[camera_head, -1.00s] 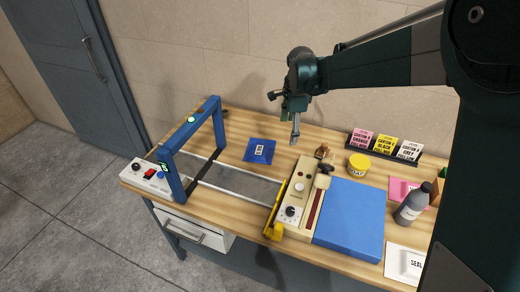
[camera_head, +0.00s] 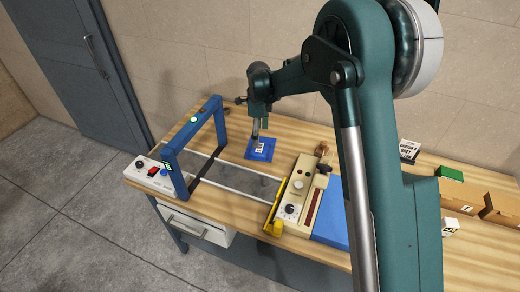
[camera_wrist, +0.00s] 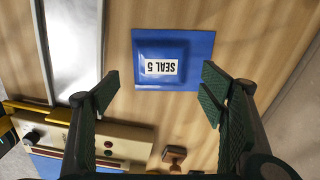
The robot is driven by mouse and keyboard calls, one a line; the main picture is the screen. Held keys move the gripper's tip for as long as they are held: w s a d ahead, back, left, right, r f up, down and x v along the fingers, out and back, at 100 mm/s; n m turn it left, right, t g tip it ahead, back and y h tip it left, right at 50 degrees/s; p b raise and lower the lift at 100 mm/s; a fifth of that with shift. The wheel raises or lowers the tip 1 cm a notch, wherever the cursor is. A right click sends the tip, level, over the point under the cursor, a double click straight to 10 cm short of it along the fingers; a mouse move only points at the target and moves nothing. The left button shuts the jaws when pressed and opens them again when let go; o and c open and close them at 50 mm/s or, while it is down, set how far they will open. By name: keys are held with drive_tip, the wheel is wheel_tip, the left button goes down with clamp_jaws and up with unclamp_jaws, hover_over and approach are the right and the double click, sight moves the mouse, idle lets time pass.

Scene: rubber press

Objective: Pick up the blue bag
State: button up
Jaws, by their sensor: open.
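The blue bag (camera_head: 262,154) lies flat on the wooden table, right of the blue frame. In the wrist view the blue bag (camera_wrist: 197,49) carries a white label reading "SEAL 5", upside down. My gripper (camera_head: 255,139) is over the bag in the head view and hides part of it. In the wrist view my gripper (camera_wrist: 160,90) is open and empty. Its two fingers are apart, and the bag shows beyond their tips, between them.
A blue frame (camera_head: 217,126) stands over a conveyor (camera_head: 243,183) left of the bag. A beige machine (camera_head: 300,190) and a wooden-handled stamp (camera_wrist: 174,154) are nearby. Boxes (camera_head: 462,196) stand at the right. Bare tabletop surrounds the bag.

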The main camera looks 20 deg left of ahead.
sight(260, 148)
drive_tip(key=shift+f, duration=1.3)
drive_tip(key=shift+f, duration=0.15)
drive_tip(key=shift+w+d+f+p, duration=0.15)
drive_tip(key=shift+f+p, duration=0.15)
drive_tip(key=shift+f, duration=2.15)
drive_tip(key=c, duration=1)
